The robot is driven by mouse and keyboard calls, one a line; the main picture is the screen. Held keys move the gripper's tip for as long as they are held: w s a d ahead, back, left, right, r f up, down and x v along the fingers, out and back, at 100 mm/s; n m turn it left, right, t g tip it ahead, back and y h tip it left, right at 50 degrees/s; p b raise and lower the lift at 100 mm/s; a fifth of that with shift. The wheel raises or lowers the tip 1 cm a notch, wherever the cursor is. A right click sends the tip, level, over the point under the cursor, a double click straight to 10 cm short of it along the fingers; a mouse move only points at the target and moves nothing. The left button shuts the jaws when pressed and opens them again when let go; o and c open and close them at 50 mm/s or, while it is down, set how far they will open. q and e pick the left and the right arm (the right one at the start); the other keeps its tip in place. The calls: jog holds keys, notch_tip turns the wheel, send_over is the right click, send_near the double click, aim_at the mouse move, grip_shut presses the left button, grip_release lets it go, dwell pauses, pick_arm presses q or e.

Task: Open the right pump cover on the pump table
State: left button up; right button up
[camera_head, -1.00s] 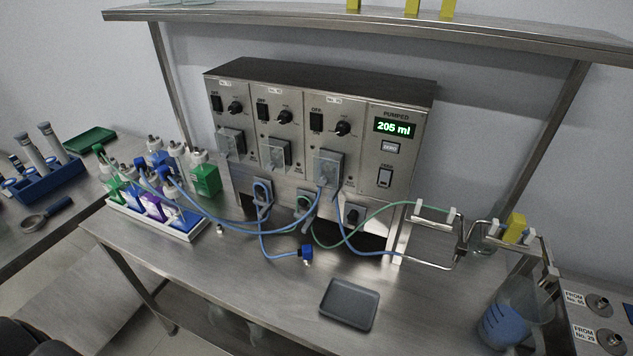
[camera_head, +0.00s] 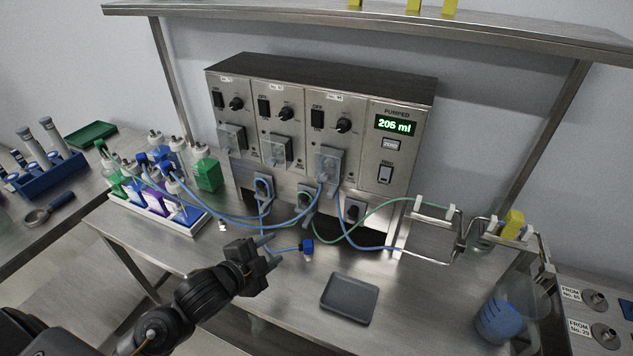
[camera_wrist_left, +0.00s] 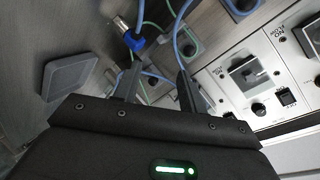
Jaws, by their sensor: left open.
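The steel pump unit (camera_head: 280,100) stands on the pump table (camera_head: 220,262), with three pump panels side by side. The right pump cover (camera_head: 327,164) is a clear flap over the grey pump head on the rightmost panel and looks shut. Similar clear covers sit on the middle (camera_head: 277,152) and left (camera_head: 232,139) panels. My left gripper (camera_head: 270,252) is open and empty above the table, in front of and below the pumps, apart from the covers. In the left wrist view its two dark fingers (camera_wrist_left: 157,85) stand apart, with blue tubes behind them. My right gripper is not in view.
Blue and green tubes (camera_head: 345,229) loop in front of the pumps. A blue connector (camera_head: 307,246) and a grey tray (camera_head: 349,299) lie on the table. A bottle rack (camera_head: 155,212) stands left, a beaker (camera_head: 503,313) right. A shelf (camera_head: 400,29) hangs above.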

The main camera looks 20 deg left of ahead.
aim_at(322, 179)
pick_arm(q)
jog(key=w+d+r+m+t+h, duration=0.1)
jog(key=w+r+m+h, duration=0.15)
jog(key=r+m, duration=0.3)
jog(key=w+d+r+m+t+h, duration=0.1)
jog(key=w+r+m+t+h, duration=0.1)
jog(key=r+m+h, duration=0.3)
jog(key=w+d+p, duration=0.1)
jog(key=w, duration=0.1)
jog(key=w+d+r+y+p, duration=0.1)
jog(key=w, duration=0.2)
jog(key=w+d+n+y+p, duration=0.1)
jog(key=w+d+p, duration=0.1)
jog(key=w, duration=0.1)
jog(key=shift+w+r, duration=0.15)
jog(key=shift+r, duration=0.05)
jog(key=shift+w+d+f, duration=0.1)
jog(key=shift+w+d, duration=0.15)
jog(key=shift+w, duration=0.2)
grip_shut()
